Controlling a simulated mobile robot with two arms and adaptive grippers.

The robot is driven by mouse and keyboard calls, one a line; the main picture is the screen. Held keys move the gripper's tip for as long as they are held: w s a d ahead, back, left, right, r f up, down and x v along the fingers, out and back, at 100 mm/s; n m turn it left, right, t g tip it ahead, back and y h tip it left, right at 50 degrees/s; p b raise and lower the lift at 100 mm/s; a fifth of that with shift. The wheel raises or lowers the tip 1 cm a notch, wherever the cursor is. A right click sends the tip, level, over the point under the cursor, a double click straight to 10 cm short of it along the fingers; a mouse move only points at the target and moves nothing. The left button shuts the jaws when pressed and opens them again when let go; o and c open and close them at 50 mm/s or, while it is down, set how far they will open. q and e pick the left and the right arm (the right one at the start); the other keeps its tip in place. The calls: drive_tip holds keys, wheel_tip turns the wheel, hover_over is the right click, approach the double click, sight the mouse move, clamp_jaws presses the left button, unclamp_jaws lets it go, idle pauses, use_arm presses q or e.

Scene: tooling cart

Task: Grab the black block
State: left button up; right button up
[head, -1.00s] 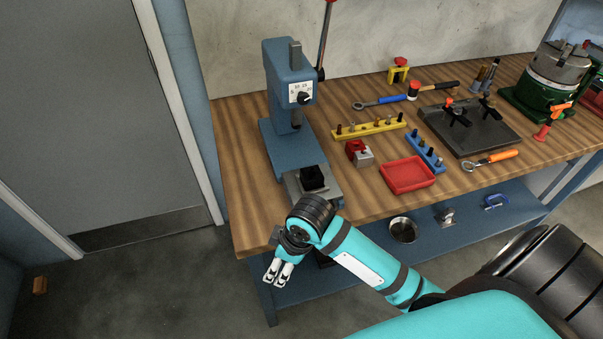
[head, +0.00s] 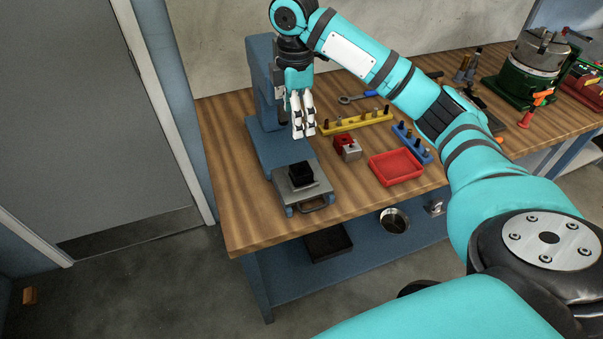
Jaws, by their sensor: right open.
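The black block (head: 300,172) sits on the metal plate (head: 312,192) at the front of the blue press, near the bench's front edge. My right gripper (head: 304,132) hangs in the air pointing down, in front of the press column and above and behind the block in the picture. It is open and empty, apart from the block. My left gripper is out of view.
The blue press (head: 262,85) stands right behind my gripper. A red and grey block (head: 347,149), a red tray (head: 396,167), a yellow holder (head: 356,122) and a blue holder (head: 412,142) lie to the right on the wooden bench (head: 222,170). The bench left of the press is clear.

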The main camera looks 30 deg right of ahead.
sight(299, 166)
wheel_tip(299, 166, down, 12)
drive_tip(key=p, duration=0.2)
drive_tip(key=shift+p, duration=0.4)
drive_tip(key=f+p, duration=0.1)
drive_tip(key=f, duration=0.1)
drive_tip(key=f+p, duration=0.1)
drive_tip(key=f, duration=0.1)
drive_tip(key=shift+s+d, duration=0.1)
drive_tip(key=shift+s, duration=0.3)
drive_tip(key=shift+f, duration=0.6)
drive_tip(key=shift+w, duration=0.1)
drive_tip(key=c, duration=1.5)
drive_tip(key=shift+o, duration=0.2)
drive_tip(key=shift+r, duration=0.2)
